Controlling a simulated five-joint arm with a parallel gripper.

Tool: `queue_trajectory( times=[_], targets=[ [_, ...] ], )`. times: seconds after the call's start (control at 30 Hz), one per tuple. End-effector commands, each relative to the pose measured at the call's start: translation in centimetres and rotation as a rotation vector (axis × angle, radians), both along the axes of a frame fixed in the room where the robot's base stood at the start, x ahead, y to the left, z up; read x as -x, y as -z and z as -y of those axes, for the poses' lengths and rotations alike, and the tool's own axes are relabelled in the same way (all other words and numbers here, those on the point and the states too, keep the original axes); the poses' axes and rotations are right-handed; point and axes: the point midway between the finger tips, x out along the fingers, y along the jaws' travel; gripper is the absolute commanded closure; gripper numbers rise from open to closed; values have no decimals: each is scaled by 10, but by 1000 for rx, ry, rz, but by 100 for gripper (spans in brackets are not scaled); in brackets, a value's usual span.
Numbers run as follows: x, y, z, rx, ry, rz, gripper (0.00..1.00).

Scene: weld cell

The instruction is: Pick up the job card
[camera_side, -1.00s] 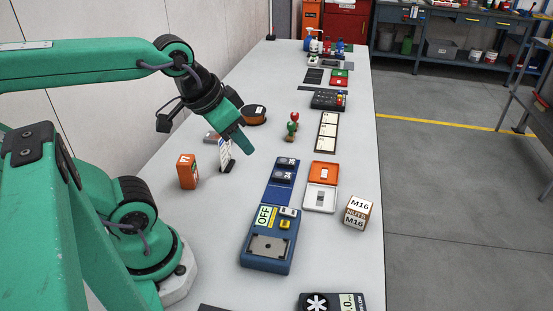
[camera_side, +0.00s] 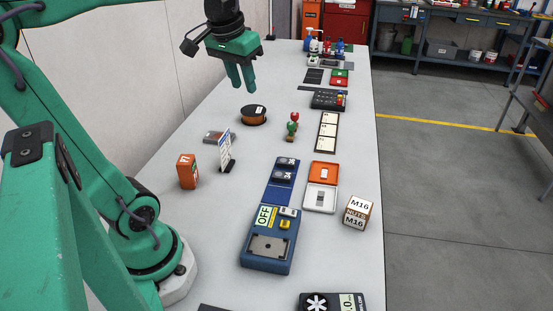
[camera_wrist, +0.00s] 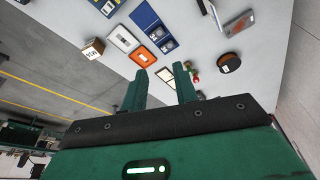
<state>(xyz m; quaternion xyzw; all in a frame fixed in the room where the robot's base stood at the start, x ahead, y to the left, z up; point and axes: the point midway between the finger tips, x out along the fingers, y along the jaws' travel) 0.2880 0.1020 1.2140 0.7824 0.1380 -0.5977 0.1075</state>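A white printed card with a blue patch, which I take as the job card (camera_side: 226,151), stands upright on a small dark foot, left of the middle of the bench. A thin dark edge at the top of the wrist view may be it, but I cannot tell. My gripper (camera_side: 244,88) hangs above the bench, beyond and well above the card, fingers pointing down. In the wrist view my gripper (camera_wrist: 160,70) shows its two green fingers apart with nothing between them.
An orange box (camera_side: 187,171) stands left of the card, and a flat grey case (camera_side: 213,137) lies just behind it. A brown spool (camera_side: 253,115) sits farther back. A red-and-green piece (camera_side: 292,126) and a blue OFF device (camera_side: 267,246) are to the right.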

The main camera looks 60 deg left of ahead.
Motion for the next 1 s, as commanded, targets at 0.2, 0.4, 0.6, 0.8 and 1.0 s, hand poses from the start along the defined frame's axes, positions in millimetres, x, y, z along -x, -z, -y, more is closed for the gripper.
queue_trajectory(
  times=[0.2,0.4,0.6,0.8,1.0],
  targets=[
    [-17,3,-57,38,-146,-85,71],
    [-22,10,-106,76,-258,-149,71],
    [-22,15,-135,101,-322,-183,71],
    [-20,21,-158,121,-371,-208,71],
    [-17,27,-178,141,-415,-231,71]
  ],
)
